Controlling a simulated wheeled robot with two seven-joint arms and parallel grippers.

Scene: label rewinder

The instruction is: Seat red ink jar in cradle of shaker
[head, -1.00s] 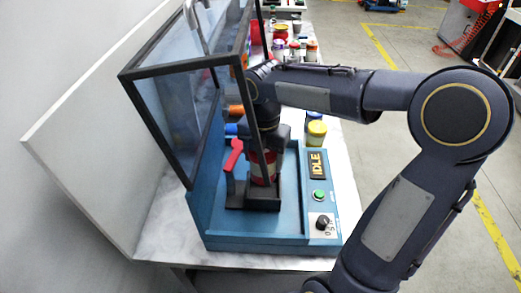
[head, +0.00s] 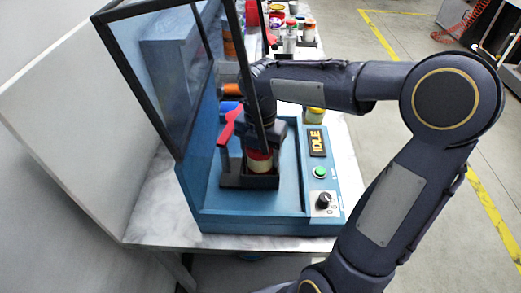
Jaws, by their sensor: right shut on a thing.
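The shaker (head: 265,222) is a blue machine with a dark-framed clear cover raised on its left side. Its black cradle (head: 250,182) sits on the deck, with a red clamp lever (head: 229,127) standing up beside it. The red ink jar (head: 259,160), red with a pale band, is upright at the cradle, its lower part hidden by the cradle's front wall. My right gripper (head: 262,138) is shut on the jar's top from above. Whether the jar touches the cradle floor cannot be seen. My left gripper is out of view.
The cover frame (head: 180,85) stands close to the left of my right arm. The panel has an IDLE display (head: 316,142), a green button (head: 319,172) and a black knob (head: 323,201).

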